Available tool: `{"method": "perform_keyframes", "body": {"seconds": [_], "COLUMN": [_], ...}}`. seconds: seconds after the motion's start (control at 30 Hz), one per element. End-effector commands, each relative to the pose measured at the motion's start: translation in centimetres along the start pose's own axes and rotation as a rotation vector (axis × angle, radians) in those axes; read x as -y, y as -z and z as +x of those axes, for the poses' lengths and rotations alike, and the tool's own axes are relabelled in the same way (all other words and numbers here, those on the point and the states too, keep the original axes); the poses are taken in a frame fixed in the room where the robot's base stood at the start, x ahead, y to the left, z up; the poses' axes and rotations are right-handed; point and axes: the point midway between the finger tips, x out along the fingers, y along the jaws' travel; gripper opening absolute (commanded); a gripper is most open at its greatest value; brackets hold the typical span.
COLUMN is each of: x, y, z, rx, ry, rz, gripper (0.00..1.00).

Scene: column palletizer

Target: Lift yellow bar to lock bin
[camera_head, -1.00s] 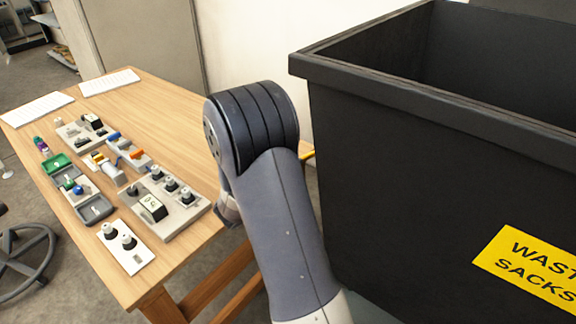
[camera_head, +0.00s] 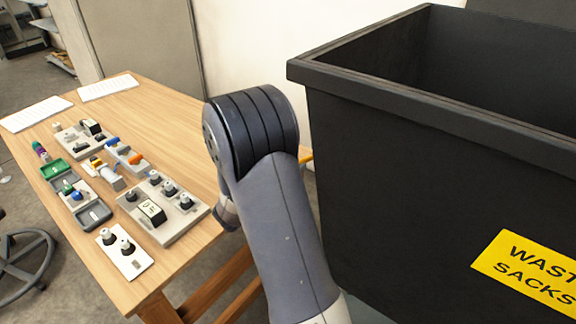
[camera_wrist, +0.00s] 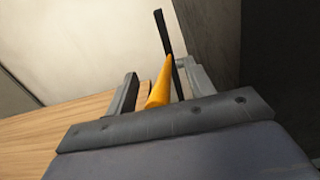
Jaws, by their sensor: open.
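The yellow bar (camera_wrist: 160,88) lies between the two fingers of my gripper (camera_wrist: 157,72) in the wrist view and points away from the camera. My gripper is open around it, with visible room at the left finger; contact on the right is hard to judge. In the head view only a small end of the yellow bar (camera_head: 306,156) shows between my arm and the bin. The bin (camera_head: 400,165) is large, black and open-topped, at the right. My gripper is hidden behind my arm in the head view.
A thin black upright bar (camera_wrist: 164,33) stands just beyond the yellow bar. The bin wall (camera_wrist: 205,40) is close on the right. A wooden table (camera_head: 185,135) with several small devices stands at the left. A yellow sign (camera_head: 530,268) is on the bin.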

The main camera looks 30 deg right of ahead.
Motion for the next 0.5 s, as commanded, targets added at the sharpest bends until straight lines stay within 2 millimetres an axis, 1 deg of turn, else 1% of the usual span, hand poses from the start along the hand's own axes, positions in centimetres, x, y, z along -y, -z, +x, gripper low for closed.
{"method": "perform_keyframes", "body": {"seconds": [0.27, 0.37, 0.5], "x": [0.0, -0.1, -0.1], "y": [0.0, 0.0, 0.0], "z": [-0.2, -1.1, -2.8], "rx": [0.000, 0.000, -0.001], "ry": [-0.001, -0.002, -0.003], "rz": [0.000, 0.001, 0.000], "gripper": [0.51, 0.51, 0.51]}}
